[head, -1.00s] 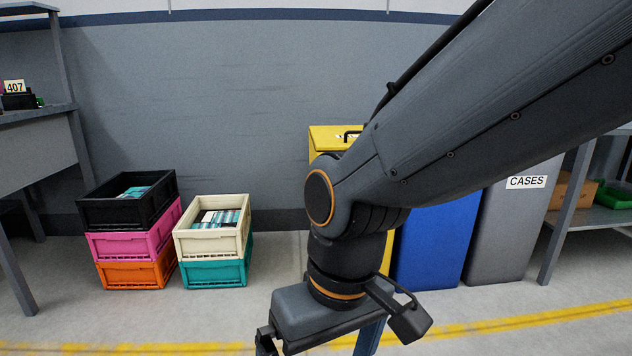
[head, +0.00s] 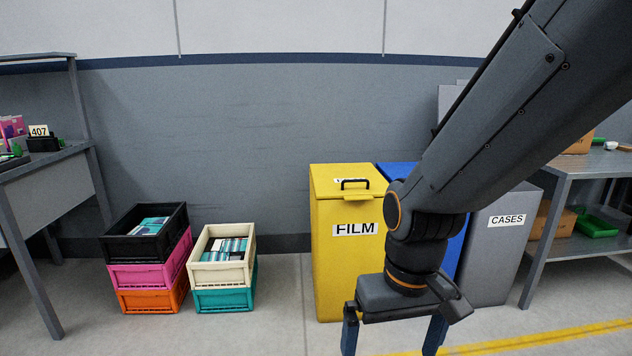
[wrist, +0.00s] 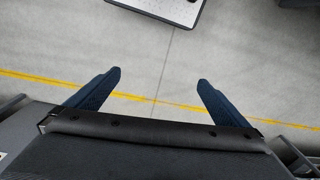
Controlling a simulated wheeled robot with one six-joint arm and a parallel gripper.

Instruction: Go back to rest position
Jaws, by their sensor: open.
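My gripper (head: 394,336) hangs down in front of the bins in the head view, its two blue fingers spread apart. Nothing is held. My arm reaches in from the upper right of the head view and covers part of the blue bin.
A yellow FILM bin (head: 345,270), a blue bin (head: 455,245) and a grey CASES bin (head: 495,255) stand by the wall. Stacked crates, with a black one (head: 118,247) and a cream one (head: 222,272) on top, stand left. A bench (head: 45,170) is far left, a shelf table (head: 560,200) right.

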